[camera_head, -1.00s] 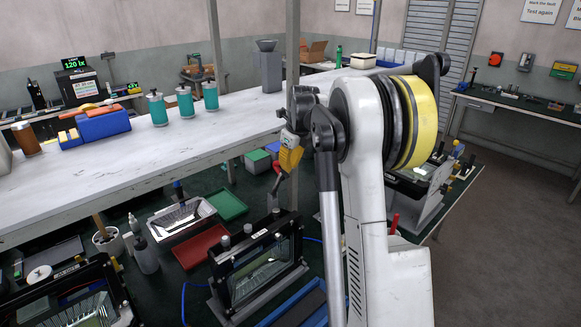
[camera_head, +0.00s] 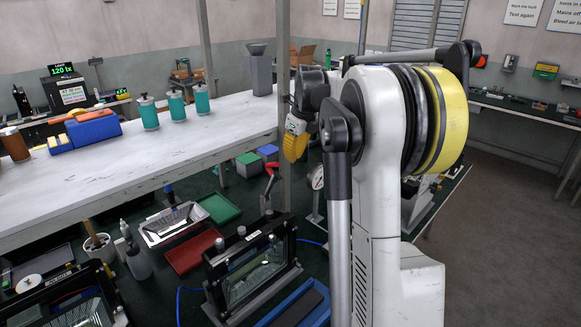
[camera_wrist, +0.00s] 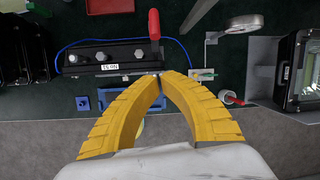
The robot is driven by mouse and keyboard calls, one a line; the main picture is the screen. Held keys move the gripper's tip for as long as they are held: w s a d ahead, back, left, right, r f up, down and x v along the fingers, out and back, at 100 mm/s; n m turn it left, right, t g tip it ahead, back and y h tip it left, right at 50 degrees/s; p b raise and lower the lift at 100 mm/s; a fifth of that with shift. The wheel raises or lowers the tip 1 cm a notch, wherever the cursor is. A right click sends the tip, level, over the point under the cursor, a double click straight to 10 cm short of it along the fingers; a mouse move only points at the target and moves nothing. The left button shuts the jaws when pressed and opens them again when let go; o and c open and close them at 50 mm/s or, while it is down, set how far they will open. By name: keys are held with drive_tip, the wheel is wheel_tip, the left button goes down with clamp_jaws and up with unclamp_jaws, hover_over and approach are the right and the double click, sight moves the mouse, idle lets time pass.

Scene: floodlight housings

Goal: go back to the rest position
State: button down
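My gripper (camera_head: 295,146) has yellow ribbed fingers and hangs from my arm beside the white shelf's right end, near a metal post. In the wrist view the two yellow fingers (camera_wrist: 160,76) curve together and their tips meet, with nothing seen between them. Below it in the head view is a floodlight housing (camera_head: 250,266) with a black frame and glass front, on a dark green bench. Another housing (camera_head: 75,305) stands at the lower left. The wrist view shows a black housing (camera_wrist: 115,58) with a red handle (camera_wrist: 154,24) just beyond the fingertips.
The white shelf (camera_head: 150,160) runs across the left, bearing teal canisters (camera_head: 175,103) and a grey hopper (camera_head: 260,72). The metal post (camera_head: 284,100) stands close to my gripper. Red (camera_head: 192,252) and green (camera_head: 219,208) trays lie below. The floor at right (camera_head: 500,230) is clear.

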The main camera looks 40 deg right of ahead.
drive_tip(key=shift+v, duration=0.8)
drive_tip(key=s+a+f+n+t+b, duration=0.1)
drive_tip(key=s+a+f+n+b, duration=0.15)
drive_tip(key=a+n, duration=0.35)
drive_tip(key=s+a+f+n+b, duration=0.2)
drive_tip(key=s+a+n+b, duration=0.15)
drive_tip(key=a, duration=0.45)
drive_tip(key=s+a+f+n+t+b, duration=0.1)
drive_tip(key=s+a+f+n+b, duration=0.15)
drive_tip(key=a+n, duration=0.3)
drive_tip(key=s+a+f+n+t+b, duration=0.1)
drive_tip(key=s+a+f+n+b, duration=0.8)
drive_tip(key=s+a+f+n, duration=0.6)
drive_tip(key=s+f+n, duration=0.1)
drive_tip(key=n, duration=0.2)
drive_tip(key=shift+f+t, duration=0.3)
drive_tip(key=shift+f, duration=0.1)
drive_tip(key=shift+s, duration=0.1)
